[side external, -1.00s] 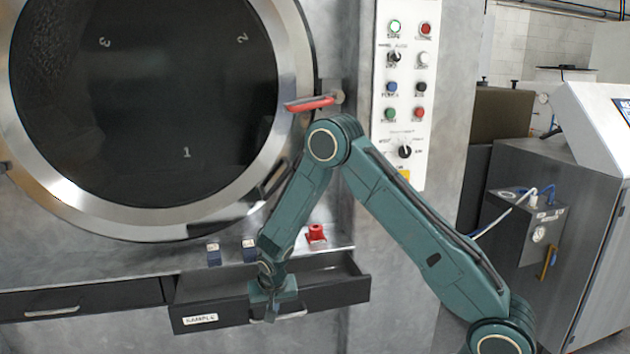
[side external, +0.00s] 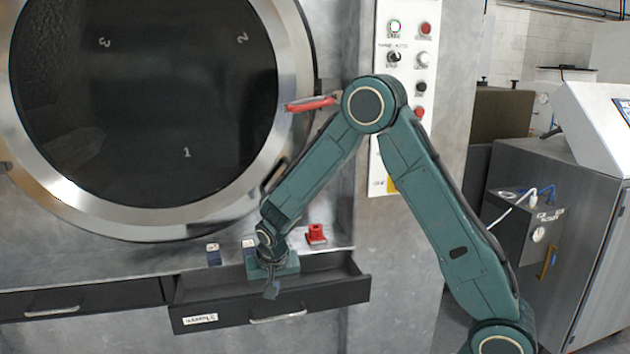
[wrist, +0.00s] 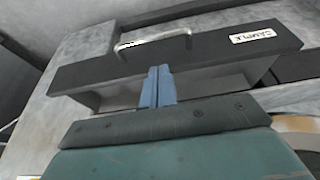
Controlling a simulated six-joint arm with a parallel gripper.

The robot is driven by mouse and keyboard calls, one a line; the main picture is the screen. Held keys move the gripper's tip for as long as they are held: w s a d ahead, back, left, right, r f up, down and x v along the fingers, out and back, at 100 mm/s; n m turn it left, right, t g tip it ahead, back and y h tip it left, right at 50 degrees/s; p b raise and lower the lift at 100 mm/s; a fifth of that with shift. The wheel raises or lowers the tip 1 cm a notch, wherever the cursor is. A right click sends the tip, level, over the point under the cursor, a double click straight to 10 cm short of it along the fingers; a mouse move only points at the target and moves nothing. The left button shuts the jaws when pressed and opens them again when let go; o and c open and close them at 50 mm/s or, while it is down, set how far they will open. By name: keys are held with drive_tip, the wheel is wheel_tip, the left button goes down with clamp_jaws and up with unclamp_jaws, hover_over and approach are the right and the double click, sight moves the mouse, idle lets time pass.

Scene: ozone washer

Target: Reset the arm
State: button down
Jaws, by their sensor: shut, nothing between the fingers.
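I cannot tell whether the fingertips touch the drawer. My arm bends up over the right side of the washer, with its elbow in front of part of the control panel.
The round washer door (side external: 145,110) is shut, with a red handle (side external: 311,104) beside my arm. A red part (side external: 316,234) and small blue-and-white items (side external: 213,254) sit on the ledge above the drawer. The control panel (side external: 385,150) is partly hidden. A grey cabinet (side external: 560,240) stands at right.

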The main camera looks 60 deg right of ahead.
drive_tip(key=shift+r, duration=0.15)
drive_tip(key=s+a+r+n+t+y, duration=0.1)
drive_tip(key=s+r+n, duration=0.1)
drive_tip(key=s+r, duration=0.4)
drive_tip(key=s+a+r+n, duration=0.1)
drive_tip(key=s+a+r, duration=0.15)
drive_tip(key=r, duration=0.65)
drive_tip(key=s+a+r+n+t+y, duration=0.1)
drive_tip(key=s+r+n, duration=0.2)
drive_tip(key=s, duration=0.6)
drive_tip(key=s+a+r+n, duration=0.1)
drive_tip(key=s+r+n, duration=0.1)
drive_tip(key=s, duration=0.8)
drive_tip(key=shift+a+r+n+t+y, duration=0.2)
drive_tip(key=shift+r+n+t+y, duration=0.2)
drive_tip(key=shift+r, duration=0.4)
